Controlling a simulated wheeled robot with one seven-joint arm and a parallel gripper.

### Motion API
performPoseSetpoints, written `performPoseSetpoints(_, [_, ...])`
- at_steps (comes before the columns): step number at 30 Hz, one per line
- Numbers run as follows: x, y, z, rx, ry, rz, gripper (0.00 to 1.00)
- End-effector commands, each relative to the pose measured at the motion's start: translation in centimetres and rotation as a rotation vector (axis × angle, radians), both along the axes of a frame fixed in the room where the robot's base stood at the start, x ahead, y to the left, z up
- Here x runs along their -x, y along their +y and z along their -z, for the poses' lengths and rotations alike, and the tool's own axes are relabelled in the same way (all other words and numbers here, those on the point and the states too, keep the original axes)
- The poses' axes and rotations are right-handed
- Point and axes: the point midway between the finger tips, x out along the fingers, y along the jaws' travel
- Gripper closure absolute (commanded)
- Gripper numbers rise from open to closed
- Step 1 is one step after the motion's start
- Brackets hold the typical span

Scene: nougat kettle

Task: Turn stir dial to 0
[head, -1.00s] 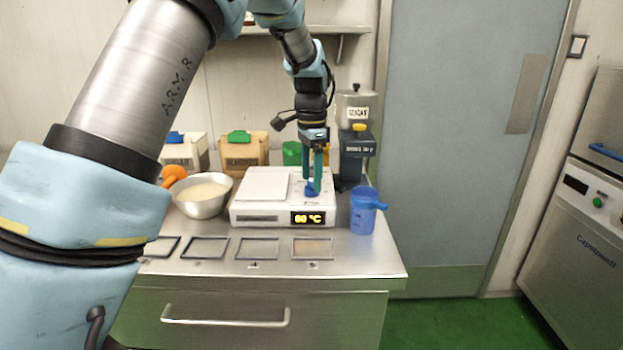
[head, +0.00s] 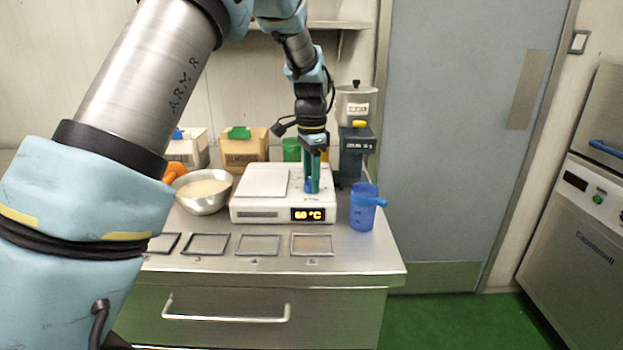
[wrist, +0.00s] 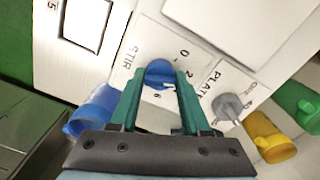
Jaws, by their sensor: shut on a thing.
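The white hotplate unit (head: 245,199) stands on the steel counter, its display (head: 307,214) reading 60 °C. The blue stir dial (wrist: 159,73) is on its top panel, beside the word STIR and printed digits including 0, 2 and 6. My gripper (head: 312,187) points down at the dial. In the wrist view, its green fingers (wrist: 160,80) stand on either side of the dial, shut on it. I cannot tell the dial's exact setting. In the head view the fingers hide much of the dial. The grey plate dial (wrist: 228,106) sits to the right in the wrist view.
A blue jug (head: 364,208) stands close right of the unit. A steel bowl (head: 205,204) of pale contents is at left. A dark dispenser (head: 352,160), boxes (head: 240,147) and a green container (head: 291,150) stand behind. Flat square frames (head: 258,245) lie in front.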

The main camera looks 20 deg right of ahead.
Motion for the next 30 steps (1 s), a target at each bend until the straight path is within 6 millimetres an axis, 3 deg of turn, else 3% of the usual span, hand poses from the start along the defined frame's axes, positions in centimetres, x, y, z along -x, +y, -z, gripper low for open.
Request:
performPoseSetpoints(6, [0.03, -0.01, -0.02, 0.000, 0.001, 0.000, 1.00])
performPoseSetpoints(17, [0.02, -0.01, -0.06, 0.000, 0.001, -0.038, 1.00])
performPoseSetpoints(30, [0.04, -0.08, -0.11, 0.000, 0.002, -0.344, 1.00])
